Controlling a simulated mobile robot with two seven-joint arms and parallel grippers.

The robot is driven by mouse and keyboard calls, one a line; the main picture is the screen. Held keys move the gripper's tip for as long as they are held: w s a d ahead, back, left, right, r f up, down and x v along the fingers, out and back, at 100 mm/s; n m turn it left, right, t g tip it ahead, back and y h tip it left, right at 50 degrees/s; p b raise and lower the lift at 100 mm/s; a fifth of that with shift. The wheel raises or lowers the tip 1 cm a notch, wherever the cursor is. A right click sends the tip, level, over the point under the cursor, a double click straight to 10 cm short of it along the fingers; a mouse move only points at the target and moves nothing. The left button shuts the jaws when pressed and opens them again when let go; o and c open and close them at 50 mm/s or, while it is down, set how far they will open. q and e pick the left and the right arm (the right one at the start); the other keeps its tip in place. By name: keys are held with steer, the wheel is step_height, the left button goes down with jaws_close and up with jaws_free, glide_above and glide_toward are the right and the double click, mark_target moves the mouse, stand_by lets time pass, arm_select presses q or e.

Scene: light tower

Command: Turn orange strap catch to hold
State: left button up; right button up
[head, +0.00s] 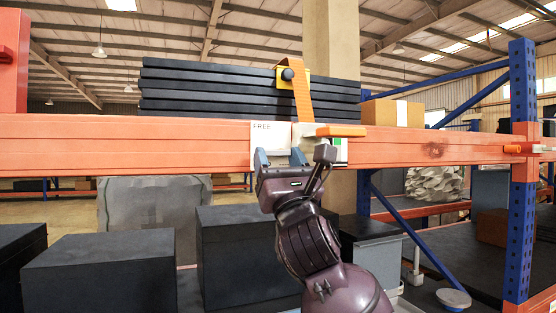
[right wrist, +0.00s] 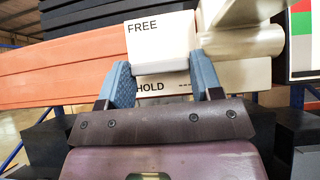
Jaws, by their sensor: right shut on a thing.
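An orange strap (head: 301,100) runs down over a stack of black slabs to a catch on the orange beam. The catch has a pale metal part (right wrist: 240,42) and an orange handle (head: 341,131) pointing right. A white plate (head: 264,135) reads FREE, with HOLD lower in the right wrist view. My right gripper (head: 280,158) comes from below. The right finger is close to the metal part; contact is unclear. My left gripper is out of view.
The orange beam (head: 130,145) crosses the view. The black slabs (head: 210,85) rest behind it, with a yellow buckle (head: 306,77) at their edge. Black boxes (head: 100,275) stand below. A blue upright (head: 522,200) is at the right. A green-and-red marker (right wrist: 302,35) sits beside the catch.

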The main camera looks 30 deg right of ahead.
steer(key=o, duration=0.6)
steer(key=shift+o, duration=0.2)
steer(key=shift+a, duration=0.1)
